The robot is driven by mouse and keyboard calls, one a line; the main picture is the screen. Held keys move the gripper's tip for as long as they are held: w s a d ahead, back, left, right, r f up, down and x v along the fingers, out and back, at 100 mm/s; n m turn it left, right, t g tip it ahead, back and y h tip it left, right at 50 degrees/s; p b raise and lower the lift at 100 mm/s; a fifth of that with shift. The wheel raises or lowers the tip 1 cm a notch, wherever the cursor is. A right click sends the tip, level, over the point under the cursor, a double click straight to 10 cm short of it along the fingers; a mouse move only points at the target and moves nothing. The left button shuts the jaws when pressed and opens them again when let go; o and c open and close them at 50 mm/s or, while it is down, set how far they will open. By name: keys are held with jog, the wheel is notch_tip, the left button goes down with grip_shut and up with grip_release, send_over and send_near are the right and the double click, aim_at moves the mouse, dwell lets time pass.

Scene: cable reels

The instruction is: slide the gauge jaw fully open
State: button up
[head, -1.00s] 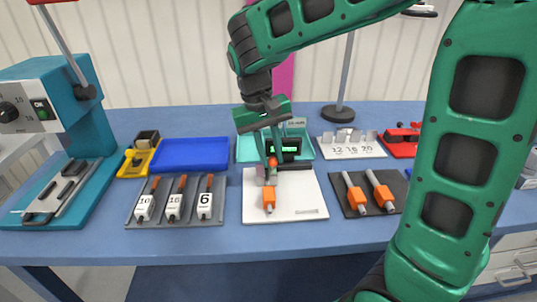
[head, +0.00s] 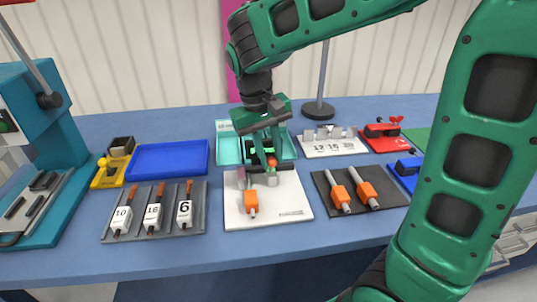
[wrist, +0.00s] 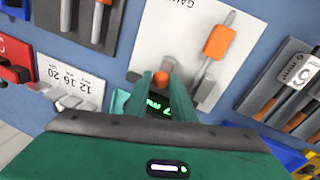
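The gauge is a white plate (head: 290,207) with a dark rail, a green-lit display (wrist: 156,104) and two small jaws. The fixed jaw (head: 241,179) is pinkish, at the rail's left. The sliding jaw (head: 272,180) is grey and stands to its right with a clear gap between them. An orange-red ball knob (head: 271,161) tops the sliding jaw; it also shows in the wrist view (wrist: 160,77). My gripper (head: 267,150) points down from above, its fingers around the knob and seemingly shut on it. The fingers partly hide the display and rail.
An orange-sleeved cable piece (head: 251,203) lies on the plate's front left. A grey rack (head: 170,228) of numbered tools is at left, a dark tray (head: 385,200) with two orange-sleeved pieces at right. A teal tray (head: 229,150) is behind; a blue tray (head: 170,158) is back left.

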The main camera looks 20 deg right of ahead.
jog(key=o, duration=0.4)
jog(key=shift+d, duration=0.3)
jog(key=shift+c, duration=0.2)
jog(key=shift+a, duration=0.1)
jog(key=shift+r, duration=0.1)
notch_tip(320, 180, up, 10)
jog(key=a, duration=0.2)
jog(key=shift+r, duration=0.15)
